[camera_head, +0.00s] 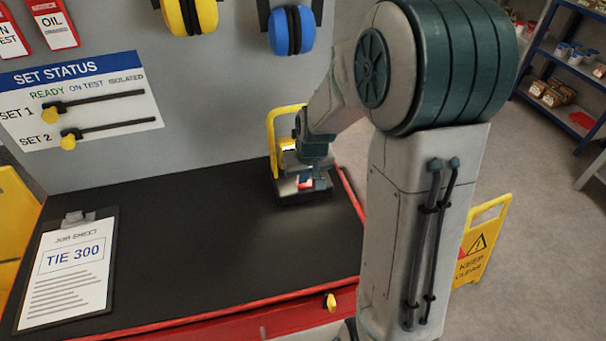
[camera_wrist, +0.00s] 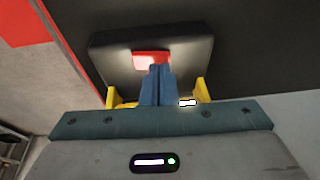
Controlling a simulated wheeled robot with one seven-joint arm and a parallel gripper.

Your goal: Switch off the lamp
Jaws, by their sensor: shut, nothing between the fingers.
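The lamp has a yellow frame (camera_head: 271,130) and a dark base, and stands at the far right corner of the black bench top. In the wrist view its black base (camera_wrist: 190,52) fills the upper middle, with a red rocker switch (camera_wrist: 151,57) on it. My gripper (camera_head: 308,181) is over the base. In the wrist view my gripper (camera_wrist: 158,70) is shut and empty, its blue fingertips at the near edge of the red switch. I cannot tell whether they touch it. The fingers hide part of the switch, and my arm hides part of the lamp in the head view.
A clipboard (camera_head: 70,265) lies on the left of the bench top (camera_head: 200,240). A status board with two yellow-knobbed sliders (camera_head: 80,100) and ear defenders (camera_head: 291,30) are on the back panel. A yellow floor sign (camera_head: 474,250) stands right of my arm. The bench middle is clear.

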